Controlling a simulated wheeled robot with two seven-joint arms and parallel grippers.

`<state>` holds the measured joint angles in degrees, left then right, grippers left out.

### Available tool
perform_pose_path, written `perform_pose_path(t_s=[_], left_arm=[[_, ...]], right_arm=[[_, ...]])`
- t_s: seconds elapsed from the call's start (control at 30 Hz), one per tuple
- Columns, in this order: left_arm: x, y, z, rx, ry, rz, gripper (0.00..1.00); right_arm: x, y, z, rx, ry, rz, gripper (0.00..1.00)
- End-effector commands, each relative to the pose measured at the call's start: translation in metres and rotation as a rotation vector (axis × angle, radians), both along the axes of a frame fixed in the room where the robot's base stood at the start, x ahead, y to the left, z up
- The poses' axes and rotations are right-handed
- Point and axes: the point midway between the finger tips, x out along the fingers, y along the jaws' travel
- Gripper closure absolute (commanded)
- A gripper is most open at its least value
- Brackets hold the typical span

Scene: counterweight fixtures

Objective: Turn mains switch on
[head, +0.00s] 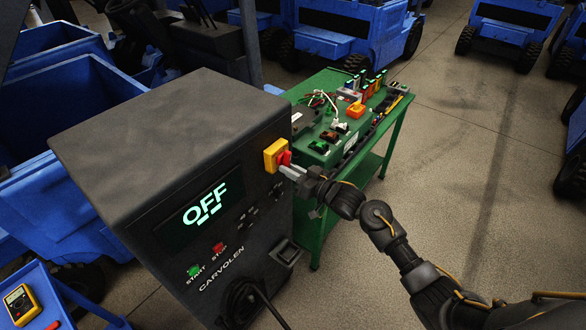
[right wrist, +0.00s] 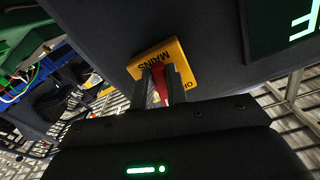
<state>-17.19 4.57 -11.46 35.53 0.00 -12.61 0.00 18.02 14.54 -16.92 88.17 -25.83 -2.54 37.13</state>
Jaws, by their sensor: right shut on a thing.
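The mains switch is a yellow plate (head: 271,155) with a red handle (head: 284,157), mounted near the right edge of a dark grey charger cabinet (head: 150,130). In the right wrist view the plate (right wrist: 178,58) carries the word MAINS, and the red handle (right wrist: 170,84) sits between the fingers. My right gripper (head: 288,168) is shut on the red handle, and its fingers also show in the wrist view (right wrist: 167,84). The cabinet's display (head: 206,204) reads OFF. Part of the handle is hidden by the fingers. My left gripper is not in view.
Green START (head: 194,271) and red STOP (head: 218,247) buttons sit below the display, with a black cable (head: 240,300) hanging lower. A green cart (head: 325,190) with tools and wires stands close behind the arm. Blue vehicles (head: 350,25) fill the back. Floor to the right is clear.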

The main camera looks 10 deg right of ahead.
Motion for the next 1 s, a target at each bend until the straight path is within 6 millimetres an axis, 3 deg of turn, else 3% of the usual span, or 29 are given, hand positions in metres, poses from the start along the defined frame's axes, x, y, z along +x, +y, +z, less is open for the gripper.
perform_pose_path(t_s=[0.03,0.17,0.43,0.73,1.0], left_arm=[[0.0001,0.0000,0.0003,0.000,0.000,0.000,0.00],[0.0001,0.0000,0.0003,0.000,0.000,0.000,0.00],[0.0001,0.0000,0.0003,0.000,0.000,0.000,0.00],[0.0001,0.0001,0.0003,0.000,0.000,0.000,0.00],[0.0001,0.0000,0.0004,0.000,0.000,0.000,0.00]], right_arm=[[0.0028,0.0017,0.0092,0.009,-0.017,-0.001,1.00],[0.0024,0.0022,0.0094,0.019,-0.010,0.000,1.00],[-0.0014,0.0069,0.0125,0.256,0.186,0.004,1.00],[-0.0021,0.0078,0.0127,0.286,0.211,0.005,1.00],[-0.0042,0.0103,0.0152,0.441,0.341,0.008,1.00]])
